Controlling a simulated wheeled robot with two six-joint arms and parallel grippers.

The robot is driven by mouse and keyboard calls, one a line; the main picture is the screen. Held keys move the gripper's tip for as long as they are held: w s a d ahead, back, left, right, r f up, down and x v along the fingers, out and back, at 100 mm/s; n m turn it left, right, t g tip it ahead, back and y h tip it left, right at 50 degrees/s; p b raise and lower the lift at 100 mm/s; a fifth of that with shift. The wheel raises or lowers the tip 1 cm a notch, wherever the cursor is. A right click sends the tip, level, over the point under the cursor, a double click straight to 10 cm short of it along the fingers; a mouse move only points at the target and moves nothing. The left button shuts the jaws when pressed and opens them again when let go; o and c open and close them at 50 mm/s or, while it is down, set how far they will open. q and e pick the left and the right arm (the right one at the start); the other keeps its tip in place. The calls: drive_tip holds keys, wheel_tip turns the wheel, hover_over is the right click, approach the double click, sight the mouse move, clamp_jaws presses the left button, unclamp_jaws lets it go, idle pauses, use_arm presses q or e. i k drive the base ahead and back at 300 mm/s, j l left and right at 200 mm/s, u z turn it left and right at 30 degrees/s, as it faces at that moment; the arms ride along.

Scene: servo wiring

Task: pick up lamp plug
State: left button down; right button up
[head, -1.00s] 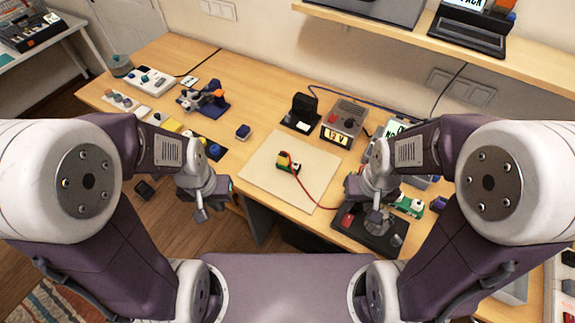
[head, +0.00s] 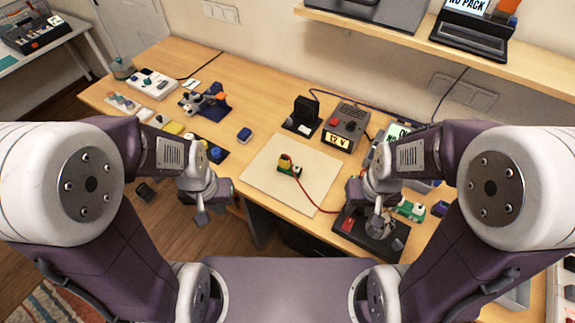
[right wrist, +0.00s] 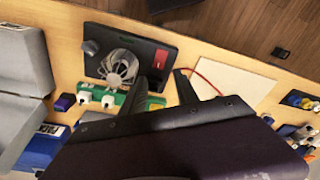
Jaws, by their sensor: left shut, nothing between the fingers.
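A green socket strip (right wrist: 128,101) with white plugs (right wrist: 108,101) lies on the table in the right wrist view. I cannot tell which plug, if any, is the lamp plug. The strip also shows partly behind my right arm in the head view (head: 410,210). My right gripper (right wrist: 173,72) is above the table, its dark fingers apart and empty, close to the strip's end. In the head view its fingers are hard to make out. My left gripper (head: 203,215) is shut and empty at the table's front edge, left of the pale board.
A dark fan unit (right wrist: 120,62) sits beside the strip. A grey supply box (head: 345,122) stands behind the board. Bare wood shows left of the board.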

sight(284, 161)
drive_tip(key=j+z, duration=0.35)
drive_tip(key=k+j+z, duration=0.1)
drive_tip(key=j+z, duration=0.2)
drive_tip(key=j, duration=0.25)
drive_tip(key=k+j+z, duration=0.1)
drive_tip(key=j+z, duration=0.25)
drive_tip(key=j, duration=0.1)
